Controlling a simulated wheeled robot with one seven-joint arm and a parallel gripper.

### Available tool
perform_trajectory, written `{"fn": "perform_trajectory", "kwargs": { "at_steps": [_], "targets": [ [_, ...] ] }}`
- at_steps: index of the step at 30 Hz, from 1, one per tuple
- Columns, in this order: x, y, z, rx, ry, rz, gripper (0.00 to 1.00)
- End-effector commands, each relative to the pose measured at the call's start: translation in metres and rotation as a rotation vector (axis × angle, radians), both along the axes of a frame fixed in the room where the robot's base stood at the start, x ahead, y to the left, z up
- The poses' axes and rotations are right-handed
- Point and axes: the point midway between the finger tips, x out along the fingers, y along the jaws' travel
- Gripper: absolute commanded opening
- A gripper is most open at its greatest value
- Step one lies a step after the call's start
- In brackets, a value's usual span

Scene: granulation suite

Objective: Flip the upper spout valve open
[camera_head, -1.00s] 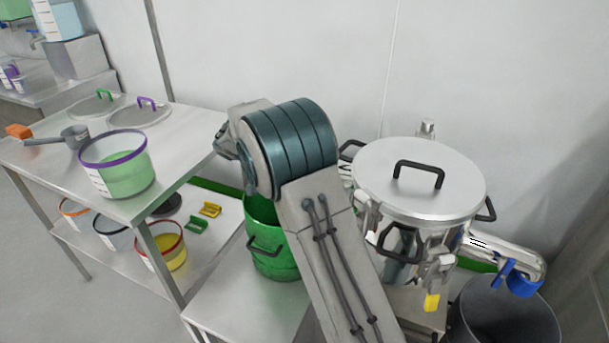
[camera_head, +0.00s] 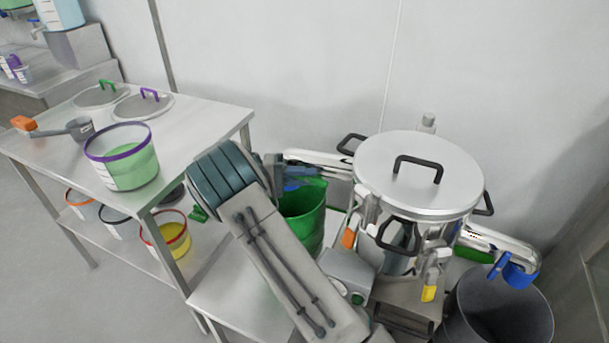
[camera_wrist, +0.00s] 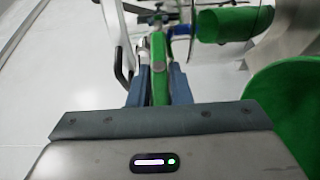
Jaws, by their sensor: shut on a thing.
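The steel vessel (camera_head: 415,185) with a flat lid stands at right. Its upper spout (camera_head: 318,158) is a shiny pipe reaching left, over the green bucket (camera_head: 303,218). My gripper (camera_head: 296,172) is at this spout's outer end. In the wrist view my gripper (camera_wrist: 158,80) is shut on a slim green lever (camera_wrist: 159,65), with a blue-grey finger on each side. I take it for the upper spout valve's lever; its far end and angle are unclear. A blue part (camera_head: 292,187) shows below the spout end. The lower right spout (camera_head: 497,244) carries a blue handle (camera_head: 518,274).
A dark bin (camera_head: 500,315) stands under the right spout. A steel table at left holds a purple-rimmed tub (camera_head: 122,158), lids and a scoop (camera_head: 78,128). Black handles (camera_head: 400,240) stick out around the vessel. The green bucket also shows at right in the wrist view (camera_wrist: 285,105).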

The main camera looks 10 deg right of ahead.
Motion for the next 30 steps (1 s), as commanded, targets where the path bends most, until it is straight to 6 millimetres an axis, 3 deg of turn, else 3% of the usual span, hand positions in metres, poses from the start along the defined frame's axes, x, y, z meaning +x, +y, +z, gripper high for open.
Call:
{"fn": "perform_trajectory", "kwargs": {
  "at_steps": [17,18,20,30],
  "targets": [
    [-0.0001,-0.0003,-0.0004,-0.026,0.019,0.000,0.00],
    [-0.0001,-0.0004,-0.0004,-0.026,0.019,0.000,0.23],
    [-0.0001,-0.0004,-0.0005,-0.026,0.019,-0.001,0.39],
    [0.0006,0.0020,-0.0009,-0.025,0.018,0.000,0.39]
  ]
}}
